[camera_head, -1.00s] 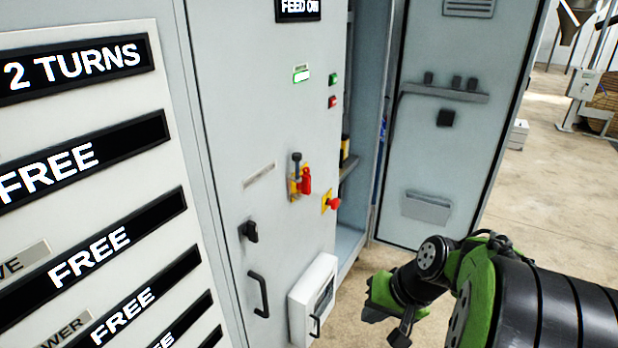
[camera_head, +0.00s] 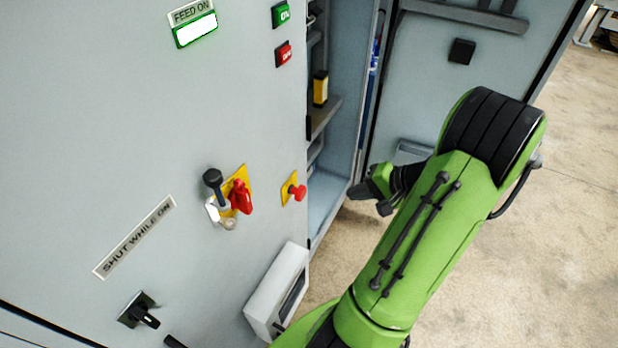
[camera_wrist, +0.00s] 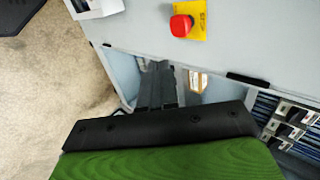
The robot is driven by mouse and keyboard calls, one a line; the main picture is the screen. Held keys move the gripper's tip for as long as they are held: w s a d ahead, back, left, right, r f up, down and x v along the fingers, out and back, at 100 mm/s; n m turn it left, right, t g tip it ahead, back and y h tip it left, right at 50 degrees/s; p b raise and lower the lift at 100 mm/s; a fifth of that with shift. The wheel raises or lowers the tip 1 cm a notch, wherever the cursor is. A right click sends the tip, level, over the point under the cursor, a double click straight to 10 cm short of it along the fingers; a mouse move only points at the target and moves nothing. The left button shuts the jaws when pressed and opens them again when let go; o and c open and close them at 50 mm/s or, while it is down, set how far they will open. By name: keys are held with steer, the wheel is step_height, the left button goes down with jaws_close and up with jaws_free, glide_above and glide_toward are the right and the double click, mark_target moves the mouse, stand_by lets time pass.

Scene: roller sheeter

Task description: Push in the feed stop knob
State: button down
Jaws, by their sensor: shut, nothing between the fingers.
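The red knob (camera_head: 297,192) sits on a small yellow plate on the grey cabinet front, near its right edge. It stands out from the plate, and no lettering on it can be read. It also shows in the wrist view (camera_wrist: 181,25) at the top, beyond the fingers. My gripper (camera_head: 359,192) is shut and empty. It hangs to the right of the knob, apart from it, in front of the open cabinet section. In the wrist view the shut fingers (camera_wrist: 158,72) point toward the cabinet edge below the knob.
Left of the knob is a red-handled switch (camera_head: 240,196) with a black-tipped lever. A lit FEED ON lamp (camera_head: 195,30), green button (camera_head: 281,15) and red button (camera_head: 284,53) are higher up. A white box (camera_head: 277,288) juts out below. An open door (camera_head: 480,60) stands behind my arm.

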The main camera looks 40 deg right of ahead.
steer(key=b, duration=0.2)
glide_toward(303, 192)
steer(key=s+f+x, duration=0.1)
steer(key=x, duration=0.6)
steer(key=shift+d+f, duration=0.25)
steer(key=shift+d, duration=0.05)
steer(key=shift+w, duration=0.2)
steer(key=shift+w+a, duration=0.25)
steer(key=shift+w, duration=0.35)
steer(key=shift+w+a+r, duration=0.15)
